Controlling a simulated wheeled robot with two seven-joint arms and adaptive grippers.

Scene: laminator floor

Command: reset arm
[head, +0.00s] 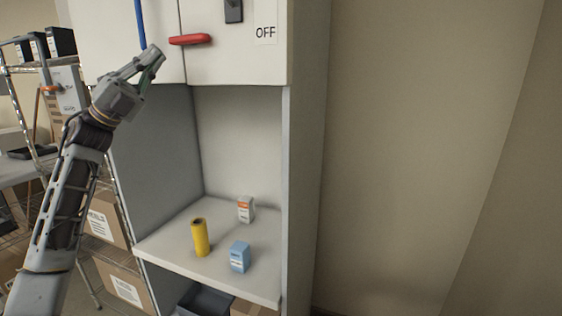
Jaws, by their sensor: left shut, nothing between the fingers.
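My left gripper (152,60) is raised at the upper left, in front of the cabinet door. It is shut and holds nothing. Its fingertips are a little left of a red handle (190,40) that sticks out of the cabinet front; I cannot tell how near they are in depth. A dark switch (233,11) sits on the cabinet panel next to a label (265,33) reading OFF. My right gripper is out of view.
Below, the cabinet shelf (172,257) holds a yellow cylinder (200,238), a blue box (240,257) and a white-and-orange box (245,209). A wire rack with cardboard boxes (106,218) stands at the left. A bare wall (410,150) fills the right.

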